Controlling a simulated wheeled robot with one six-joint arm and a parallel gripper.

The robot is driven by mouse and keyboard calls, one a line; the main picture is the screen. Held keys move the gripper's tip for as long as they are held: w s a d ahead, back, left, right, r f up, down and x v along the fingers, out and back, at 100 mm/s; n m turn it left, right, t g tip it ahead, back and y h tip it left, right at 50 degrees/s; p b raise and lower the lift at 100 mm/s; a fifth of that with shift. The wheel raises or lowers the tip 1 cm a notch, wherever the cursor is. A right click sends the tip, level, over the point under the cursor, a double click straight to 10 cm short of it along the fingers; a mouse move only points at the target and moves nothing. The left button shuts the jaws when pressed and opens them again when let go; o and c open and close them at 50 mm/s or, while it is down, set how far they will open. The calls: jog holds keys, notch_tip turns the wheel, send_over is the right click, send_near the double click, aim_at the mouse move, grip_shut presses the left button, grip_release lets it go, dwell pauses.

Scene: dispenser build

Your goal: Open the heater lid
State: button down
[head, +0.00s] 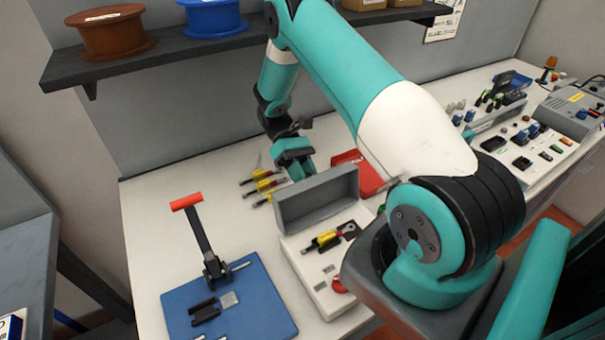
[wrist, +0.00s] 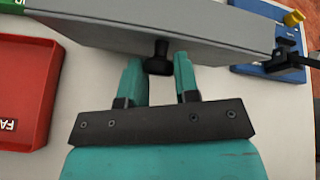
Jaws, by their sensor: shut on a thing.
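The heater (head: 312,266) is a pale box on the white bench. Its grey lid (head: 318,200) stands raised, roughly upright, along the heater's far edge, with its hollow inside facing the head camera. A yellow-and-black part (head: 325,240) lies on the uncovered heater. My gripper (head: 298,170) is behind the lid, its tips partly hidden by it in the head view. In the wrist view the lid's outer face (wrist: 190,30) crosses the top, and my gripper (wrist: 158,66) has its fingers on either side of a black knob (wrist: 158,58) on the lid. It is shut on this knob.
A blue plate (head: 255,290) with a red-topped lever (head: 200,235) is left of the heater. Several yellow-handled tools (head: 265,185) lie left of my gripper. A red tray (head: 372,180) is behind the lid at right. A shelf with spools (head: 112,32) hangs above.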

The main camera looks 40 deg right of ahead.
jog(key=shift+d+f, duration=0.15)
jog(key=shift+f, duration=0.05)
